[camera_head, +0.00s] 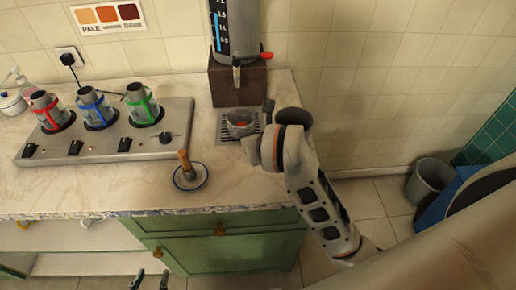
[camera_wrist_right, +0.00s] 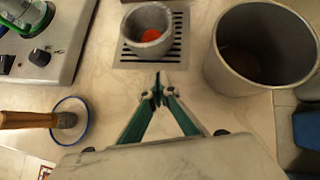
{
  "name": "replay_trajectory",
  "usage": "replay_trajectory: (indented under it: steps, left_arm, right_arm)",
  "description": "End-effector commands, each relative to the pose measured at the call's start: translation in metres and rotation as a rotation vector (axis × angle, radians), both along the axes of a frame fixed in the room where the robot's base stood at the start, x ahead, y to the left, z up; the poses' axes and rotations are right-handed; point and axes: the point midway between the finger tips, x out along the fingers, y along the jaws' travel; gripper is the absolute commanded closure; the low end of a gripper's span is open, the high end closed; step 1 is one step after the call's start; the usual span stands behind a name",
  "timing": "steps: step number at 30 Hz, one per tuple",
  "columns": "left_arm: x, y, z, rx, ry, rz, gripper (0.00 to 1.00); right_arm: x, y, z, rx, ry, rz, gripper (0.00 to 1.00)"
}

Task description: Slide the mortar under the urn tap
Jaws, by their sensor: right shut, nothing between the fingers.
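The grey stone mortar (camera_head: 240,128) with something red inside stands upright on the slotted drip grate (camera_head: 224,136), below the urn tap (camera_head: 237,76) in the head view. The urn (camera_head: 238,28) rests on a brown block. In the right wrist view the mortar (camera_wrist_right: 148,46) is just beyond my right gripper (camera_wrist_right: 157,88), whose green-sided fingers are shut and empty. A small gap shows between fingertips and mortar; contact is hard to judge. My right arm hides that gripper in the head view. My left gripper (camera_head: 151,280) is open and empty at the bottom edge, before the counter.
A grey cylindrical container (camera_wrist_right: 235,70) stands right of the grate. A metal stand (camera_head: 60,152) with several coloured-handled pots is farther left. Bare counter lies between saucer and grate.

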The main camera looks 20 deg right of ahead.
Motion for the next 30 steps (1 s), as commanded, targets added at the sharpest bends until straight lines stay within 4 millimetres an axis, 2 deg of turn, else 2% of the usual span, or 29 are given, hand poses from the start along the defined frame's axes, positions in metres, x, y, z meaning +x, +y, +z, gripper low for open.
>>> replay_trajectory:
  steps: [1,6,20,27,30]
  left_arm:
    - [0.002,0.000,0.003,-0.001,-0.004,0.000,0.60]
    - [0.004,-0.001,0.009,-0.003,-0.013,0.000,0.60]
    - [0.003,0.000,0.006,-0.003,-0.009,0.001,0.60]
    - [-0.002,0.000,-0.004,-0.001,0.002,0.001,0.60]
    - [-0.002,0.000,-0.004,-0.001,0.003,0.001,0.60]
  right_arm:
    - [0.010,-0.001,0.005,-0.001,-0.007,-0.002,1.00]
    - [0.026,-0.001,0.004,0.001,-0.005,-0.001,1.00]
    - [0.032,-0.001,0.004,0.001,-0.005,-0.001,1.00]
    - [0.054,-0.001,0.003,0.001,-0.004,-0.001,1.00]
    - [0.054,-0.002,0.004,0.001,-0.004,-0.001,1.00]
